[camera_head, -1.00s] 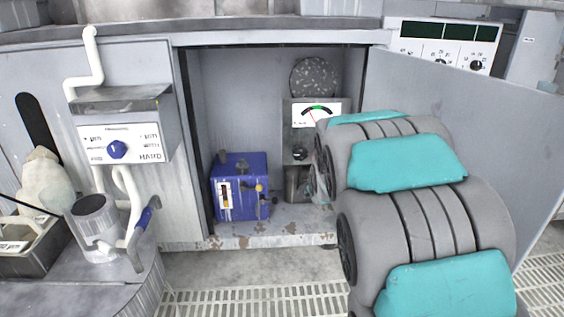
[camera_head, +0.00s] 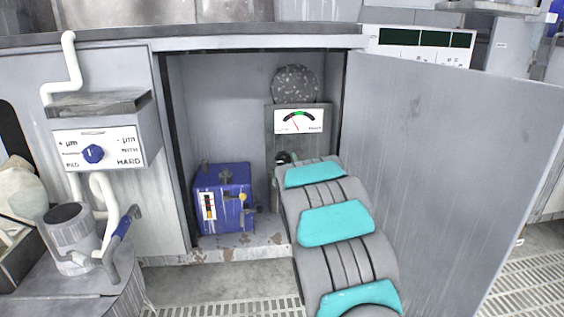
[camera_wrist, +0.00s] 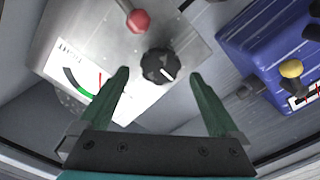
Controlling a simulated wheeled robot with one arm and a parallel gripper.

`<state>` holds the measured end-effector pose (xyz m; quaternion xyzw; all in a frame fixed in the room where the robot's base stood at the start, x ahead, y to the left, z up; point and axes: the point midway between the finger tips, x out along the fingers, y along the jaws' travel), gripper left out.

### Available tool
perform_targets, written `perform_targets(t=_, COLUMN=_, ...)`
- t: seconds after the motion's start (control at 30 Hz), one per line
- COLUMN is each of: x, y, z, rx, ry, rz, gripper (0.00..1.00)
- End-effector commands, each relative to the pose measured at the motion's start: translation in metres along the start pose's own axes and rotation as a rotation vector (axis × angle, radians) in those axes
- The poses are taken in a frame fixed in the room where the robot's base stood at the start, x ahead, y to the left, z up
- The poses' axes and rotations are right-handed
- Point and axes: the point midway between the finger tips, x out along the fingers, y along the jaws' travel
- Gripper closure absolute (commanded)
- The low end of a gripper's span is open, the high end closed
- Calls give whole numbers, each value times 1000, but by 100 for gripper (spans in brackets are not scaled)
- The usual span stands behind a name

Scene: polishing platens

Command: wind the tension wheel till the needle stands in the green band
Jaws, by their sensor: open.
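The gauge (camera_head: 298,121) is a white dial on a grey metal box inside the open cabinet. It also shows in the wrist view (camera_wrist: 68,50), with a green band and a thin red needle. The needle appears to be beside the green band, but the small, slanted dial makes this hard to read. A black round knob with a white mark, likely the tension wheel (camera_wrist: 160,66), is on the same box. My gripper (camera_wrist: 158,75) is open, with one green finger on each side of the knob in the wrist view. I see no contact. In the head view my arm hides the gripper.
A red ball-ended lever (camera_wrist: 138,20) stands close to the knob. A blue box (camera_head: 224,198) with yellow-knobbed levers is to the left in the cabinet. The cabinet door (camera_head: 450,170) stands open on the right. A control box (camera_head: 98,150) with a blue knob is on the left.

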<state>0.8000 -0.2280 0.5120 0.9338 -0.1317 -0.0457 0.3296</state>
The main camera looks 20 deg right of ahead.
Motion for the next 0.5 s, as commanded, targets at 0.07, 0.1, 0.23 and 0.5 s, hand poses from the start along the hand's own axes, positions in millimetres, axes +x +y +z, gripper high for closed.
perform_targets(t=0.07, x=11, y=-1, z=0, rx=1, ry=3, rz=1, gripper=2)
perform_targets(t=0.1, x=16, y=-2, z=2, rx=1, ry=1, rz=0, gripper=2)
perform_targets(t=0.23, x=34, y=-1, z=1, rx=1, ry=1, rz=0, gripper=2)
perform_targets(t=0.5, x=53, y=-1, z=1, rx=0, ry=-1, rz=-1, gripper=2)
